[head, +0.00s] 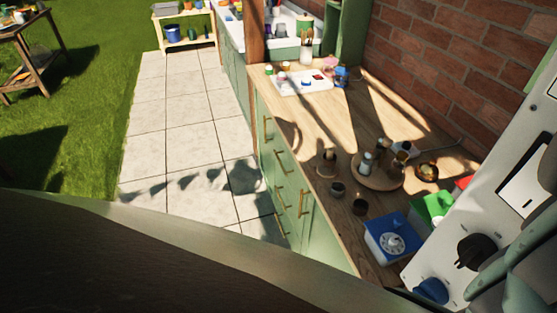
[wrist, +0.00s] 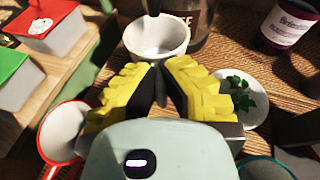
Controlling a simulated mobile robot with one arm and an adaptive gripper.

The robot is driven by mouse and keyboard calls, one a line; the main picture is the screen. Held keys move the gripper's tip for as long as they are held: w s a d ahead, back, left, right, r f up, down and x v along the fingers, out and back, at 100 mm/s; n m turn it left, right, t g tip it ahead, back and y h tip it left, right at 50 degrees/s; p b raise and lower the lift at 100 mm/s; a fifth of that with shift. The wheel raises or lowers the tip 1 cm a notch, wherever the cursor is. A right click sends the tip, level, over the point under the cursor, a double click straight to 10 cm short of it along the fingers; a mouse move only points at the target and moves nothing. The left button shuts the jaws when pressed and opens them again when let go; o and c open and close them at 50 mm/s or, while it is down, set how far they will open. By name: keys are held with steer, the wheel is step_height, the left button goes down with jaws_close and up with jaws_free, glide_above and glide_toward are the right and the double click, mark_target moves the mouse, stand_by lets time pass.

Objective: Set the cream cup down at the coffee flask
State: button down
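The cream cup (wrist: 157,37) is in the wrist view at the top centre, upright, its open top showing and looking empty. The dark coffee flask (wrist: 199,20), with part of its lettering visible, stands right behind and beside the cup, partly cut off. My gripper (wrist: 161,72) has yellow, ridged fingers that close to a narrow gap at the cup's near side. A thin greyish strip, seemingly the cup's handle, shows between the fingertips. Whether the cup's base touches the wood is hidden. I cannot pick out the cup or my gripper in the head view.
The wooden counter (head: 298,125) runs along a brick wall.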

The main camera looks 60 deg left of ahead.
steer(key=shift+w+a, duration=0.15)
steer(key=shift+w, duration=0.25)
steer(key=shift+f, duration=0.65)
steer(key=shift+s+d+f+p, duration=0.15)
steer(key=shift+d+f+p, duration=0.2)
steer(key=shift+f+p, duration=0.25)
steer(key=shift+a+f+p, duration=0.3)
steer(key=shift+f+p, duration=0.15)
steer(key=shift+f, duration=0.05)
steer(key=shift+f, duration=0.15)
steer(key=c, duration=1.1)
jaws_free()
steer(key=shift+c, duration=0.2)
